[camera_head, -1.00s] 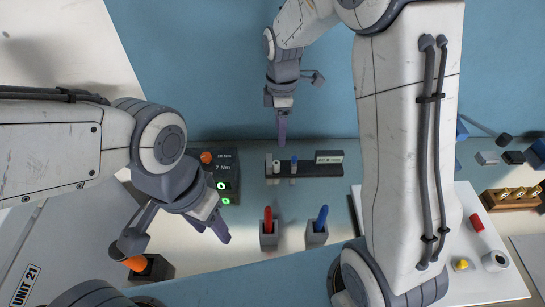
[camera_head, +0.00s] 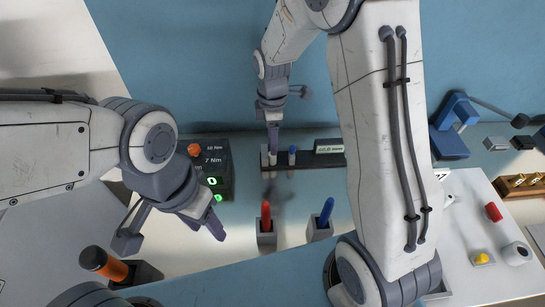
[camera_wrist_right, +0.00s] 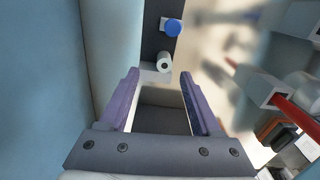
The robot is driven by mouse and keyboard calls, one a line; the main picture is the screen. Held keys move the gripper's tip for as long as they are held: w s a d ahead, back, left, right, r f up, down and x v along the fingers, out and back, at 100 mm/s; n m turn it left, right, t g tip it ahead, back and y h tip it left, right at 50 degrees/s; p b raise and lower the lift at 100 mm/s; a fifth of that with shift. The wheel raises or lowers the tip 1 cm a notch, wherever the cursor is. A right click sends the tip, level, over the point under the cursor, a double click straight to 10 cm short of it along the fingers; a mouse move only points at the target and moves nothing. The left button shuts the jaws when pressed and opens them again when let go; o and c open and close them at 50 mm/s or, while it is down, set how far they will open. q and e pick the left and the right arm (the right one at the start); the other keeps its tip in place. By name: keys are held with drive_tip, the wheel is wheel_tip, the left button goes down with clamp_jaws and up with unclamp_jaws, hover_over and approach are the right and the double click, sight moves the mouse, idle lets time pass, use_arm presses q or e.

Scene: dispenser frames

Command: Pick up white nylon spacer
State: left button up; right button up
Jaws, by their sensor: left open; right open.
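A white ring-shaped piece (camera_head: 516,253) with a dark hole lies on the white board (camera_head: 478,205) at the right; it looks like a nylon spacer. A small white hollow cylinder (camera_wrist_right: 164,62) stands in the dark rack (camera_head: 325,161) near a blue-topped piece (camera_head: 292,155); I cannot tell which white piece is the spacer. My right gripper (camera_head: 273,143) is open and empty over the rack's left end; in the right wrist view its fingertips (camera_wrist_right: 171,70) are near the white cylinder. My left gripper (camera_head: 216,225) is open and empty, left of the red-handled tool.
A red-handled (camera_head: 266,215) and a blue-handled tool (camera_head: 326,212) stand in grey holders. An orange-handled tool (camera_head: 103,262) and a torque display box (camera_head: 216,170) are at the left. A red piece (camera_head: 493,212) and yellow piece (camera_head: 482,258) lie on the white board.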

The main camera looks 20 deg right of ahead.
sight(272, 158)
drive_tip(key=shift+s+a+f+p, duration=0.1)
drive_tip(key=shift+f+p, duration=0.15)
drive_tip(key=shift+f, duration=0.75)
drive_tip(key=shift+s+d+f+p, duration=0.15)
drive_tip(key=shift+f+p, duration=0.15)
drive_tip(key=shift+f, duration=0.75)
drive_tip(key=shift+s+a+f+p, duration=0.15)
drive_tip(key=shift+f+p, duration=0.1)
drive_tip(key=shift+f, duration=0.75)
drive_tip(key=shift+w, duration=0.1)
clamp_jaws()
